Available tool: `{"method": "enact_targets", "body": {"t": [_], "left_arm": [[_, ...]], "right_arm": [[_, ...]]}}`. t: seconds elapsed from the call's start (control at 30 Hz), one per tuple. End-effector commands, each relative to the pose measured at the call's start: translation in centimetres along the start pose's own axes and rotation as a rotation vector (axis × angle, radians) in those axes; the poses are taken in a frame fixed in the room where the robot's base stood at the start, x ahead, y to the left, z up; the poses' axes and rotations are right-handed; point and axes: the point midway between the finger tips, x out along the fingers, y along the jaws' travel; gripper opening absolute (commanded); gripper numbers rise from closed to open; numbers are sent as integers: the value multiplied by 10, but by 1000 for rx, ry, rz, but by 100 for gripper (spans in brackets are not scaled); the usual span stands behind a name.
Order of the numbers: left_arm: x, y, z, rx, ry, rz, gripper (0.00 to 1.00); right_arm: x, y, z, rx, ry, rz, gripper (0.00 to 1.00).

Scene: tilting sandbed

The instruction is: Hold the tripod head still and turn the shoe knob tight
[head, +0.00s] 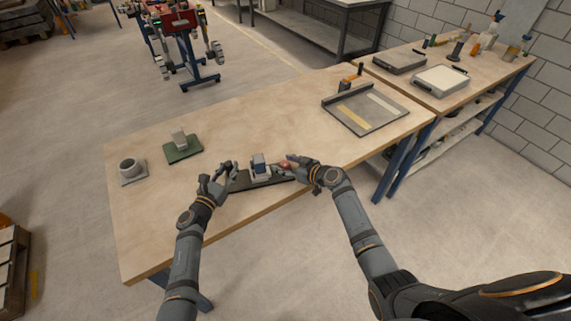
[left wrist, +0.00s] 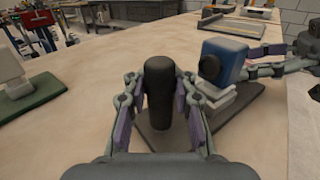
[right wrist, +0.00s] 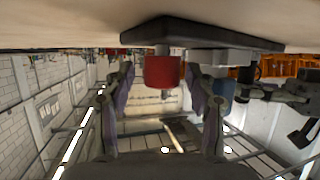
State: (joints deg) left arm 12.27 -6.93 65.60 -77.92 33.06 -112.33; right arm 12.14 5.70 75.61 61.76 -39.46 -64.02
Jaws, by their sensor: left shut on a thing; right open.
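The tripod head stands on a dark base plate (head: 238,185) near the table's front edge. It has a pale grey shoe clamp (left wrist: 216,94) with a blue block (head: 258,162) on top, also in the left wrist view (left wrist: 224,58). My left gripper (head: 226,172) is shut on the upright black handle (left wrist: 160,90), with a finger on each side. The red shoe knob (right wrist: 163,71) shows upside down in the right wrist view, between the spread fingers of my right gripper (right wrist: 160,80). Gaps show on both sides of the knob. In the head view the right hand partly hides it.
A grey ring on a plate (head: 131,172) and a green base with a pale block (head: 183,150) stand at the table's left. A grey tray (head: 365,108) lies at the back right. The table's middle behind the tripod head is clear. A second bench (head: 460,60) stands further right.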

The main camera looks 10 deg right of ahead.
Motion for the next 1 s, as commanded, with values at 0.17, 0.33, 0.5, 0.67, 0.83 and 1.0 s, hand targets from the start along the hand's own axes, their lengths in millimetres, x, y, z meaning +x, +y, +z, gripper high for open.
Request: {"method": "enact_targets", "body": {"t": [0.17,0.33,0.5,0.67,0.83,1.0], "left_arm": [[0,0,0,0,1,0,0],[0,0,0,0,1,0,0],[0,0,0,0,1,0,0],[0,0,0,0,1,1,0],[0,1,0,1,1,1,0],[0,1,0,1,1,2,0]], "right_arm": [[0,0,0,0,0,0,42],[0,0,0,0,0,0,19],[-1,1,0,-1,0,1,0],[0,1,1,4,-2,15,0],[0,0,2,29,-6,71,0],[0,-1,2,73,-5,176,0]]}}
